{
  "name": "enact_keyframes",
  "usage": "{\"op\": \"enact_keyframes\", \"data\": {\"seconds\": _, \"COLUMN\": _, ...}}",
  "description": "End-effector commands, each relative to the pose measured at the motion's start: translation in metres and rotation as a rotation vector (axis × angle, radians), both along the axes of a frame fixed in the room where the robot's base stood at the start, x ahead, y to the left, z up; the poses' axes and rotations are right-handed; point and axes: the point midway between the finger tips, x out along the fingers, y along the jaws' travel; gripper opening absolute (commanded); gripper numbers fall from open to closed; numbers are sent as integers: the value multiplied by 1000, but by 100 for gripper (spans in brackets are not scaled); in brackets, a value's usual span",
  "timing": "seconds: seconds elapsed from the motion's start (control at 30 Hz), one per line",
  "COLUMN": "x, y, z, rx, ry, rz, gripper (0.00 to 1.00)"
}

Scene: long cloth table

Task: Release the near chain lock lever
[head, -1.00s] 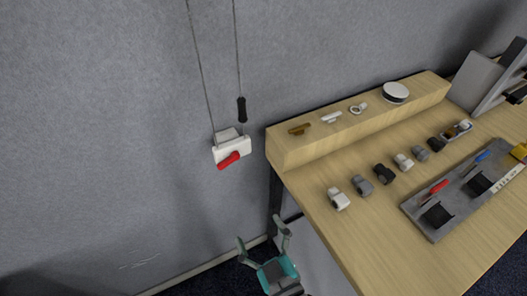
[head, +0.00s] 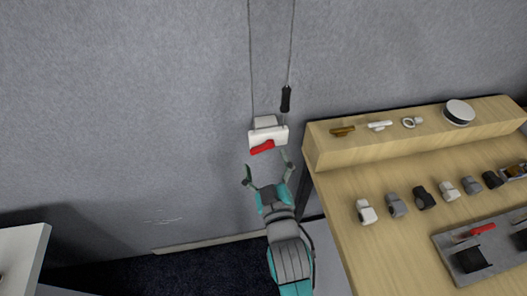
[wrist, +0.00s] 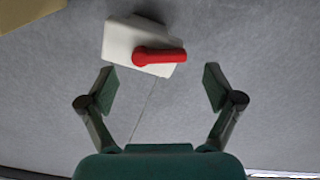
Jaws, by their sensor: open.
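The chain lock is a white block (head: 268,137) hanging against the grey wall on a thin cord, with a red lever (head: 262,147) across its lower front. My gripper (head: 267,173) is open and empty just below it, apart from the lever. In the wrist view the white block (wrist: 125,40) is at top centre, and the red lever (wrist: 158,56) points right from its pivot. My open fingers (wrist: 160,90) are on both sides below the lever, touching nothing. Which end of the lever is free is hard to tell in the head view.
A black handle (head: 286,99) hangs on a cord right of the block. A wooden table (head: 375,250) with a raised shelf (head: 340,152) stands to the right, bearing several small fittings. A white surface (head: 18,250) is at lower left. The wall between is clear.

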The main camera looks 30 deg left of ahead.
Motion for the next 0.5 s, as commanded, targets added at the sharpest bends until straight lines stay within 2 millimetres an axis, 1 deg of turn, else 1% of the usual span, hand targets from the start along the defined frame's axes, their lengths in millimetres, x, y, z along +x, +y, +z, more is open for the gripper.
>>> {"op": "enact_keyframes", "data": {"seconds": 0.1, "x": 13, "y": 9, "z": 0, "rx": 1, "ry": -1, "rz": -1, "gripper": 91}}
{"op": "enact_keyframes", "data": {"seconds": 0.2, "x": 20, "y": 15, "z": 0, "rx": 1, "ry": -1, "rz": -1, "gripper": 91}}
{"op": "enact_keyframes", "data": {"seconds": 0.5, "x": 25, "y": 19, "z": 0, "rx": 0, "ry": 0, "rz": 0, "gripper": 91}}
